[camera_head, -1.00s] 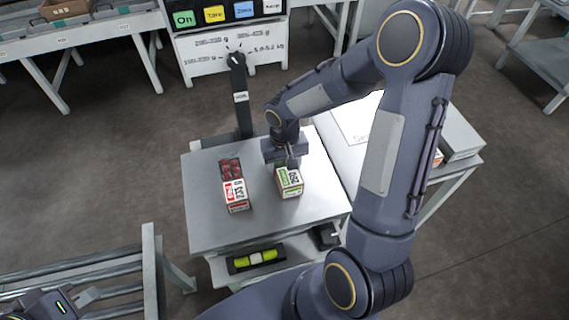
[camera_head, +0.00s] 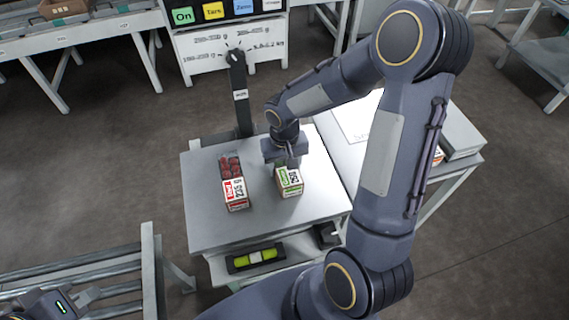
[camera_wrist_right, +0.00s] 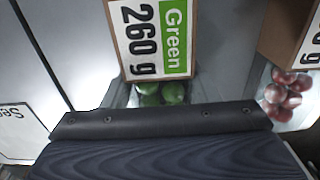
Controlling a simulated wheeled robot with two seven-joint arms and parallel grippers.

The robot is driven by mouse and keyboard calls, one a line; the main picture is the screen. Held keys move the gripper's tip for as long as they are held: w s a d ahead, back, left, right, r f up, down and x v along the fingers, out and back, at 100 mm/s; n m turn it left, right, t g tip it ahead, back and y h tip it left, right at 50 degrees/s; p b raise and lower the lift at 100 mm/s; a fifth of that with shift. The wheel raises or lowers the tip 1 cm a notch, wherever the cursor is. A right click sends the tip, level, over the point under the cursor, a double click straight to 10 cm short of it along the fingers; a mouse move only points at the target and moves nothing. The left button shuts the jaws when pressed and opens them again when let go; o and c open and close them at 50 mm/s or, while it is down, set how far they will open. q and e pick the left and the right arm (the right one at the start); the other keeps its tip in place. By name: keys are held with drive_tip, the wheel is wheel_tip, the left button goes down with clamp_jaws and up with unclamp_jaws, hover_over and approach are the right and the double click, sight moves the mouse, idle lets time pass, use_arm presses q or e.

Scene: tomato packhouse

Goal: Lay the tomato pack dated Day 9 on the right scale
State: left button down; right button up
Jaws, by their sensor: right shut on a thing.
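A tomato pack with a white and green label (camera_head: 289,181) sits on the grey metal platform (camera_head: 215,225). In the right wrist view its label (camera_wrist_right: 152,40) reads "Green 260 g", with green tomatoes behind it. My right gripper (camera_head: 291,162) is shut on this pack from above. A second pack with a red and white label (camera_head: 235,193) and red tomatoes stands to its left on the platform, apart from the gripper. It partly shows in the right wrist view (camera_wrist_right: 292,35). I cannot read a date on either pack. My left gripper (camera_head: 84,297) is low at the left edge, jaws unclear.
A dark post (camera_head: 240,100) rises behind the platform. A yellow-green level (camera_head: 255,257) sits on the shelf below. A white-topped table (camera_head: 345,155) adjoins at right, partly behind my arm. The platform's front is clear.

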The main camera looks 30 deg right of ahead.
drive_tip(key=shift+f, duration=0.1)
drive_tip(key=o, duration=1.2)
drive_tip(key=shift+o, duration=0.2)
drive_tip(key=shift+r+p, duration=0.65)
drive_tip(key=shift+r, duration=3.35)
drive_tip(key=shift+s+r, duration=0.1)
drive_tip(key=shift+r, duration=0.15)
drive_tip(key=s+a+r+t+y+p, duration=0.2)
drive_tip(key=s+r+p, duration=0.2)
drive_tip(key=s+r, duration=0.4)
drive_tip(key=s+a+r+n+t+y+p, duration=0.1)
drive_tip(key=s+a+r+t+p, duration=0.1)
drive_tip(key=s+r+p, duration=0.3)
drive_tip(key=s+r+t, duration=0.1)
drive_tip(key=s+r, duration=0.2)
drive_tip(key=r, duration=0.3)
drive_tip(key=shift+s+a+t+y, duration=0.15)
drive_tip(key=shift+s+t+y, duration=0.15)
drive_tip(key=shift+s+y, duration=0.1)
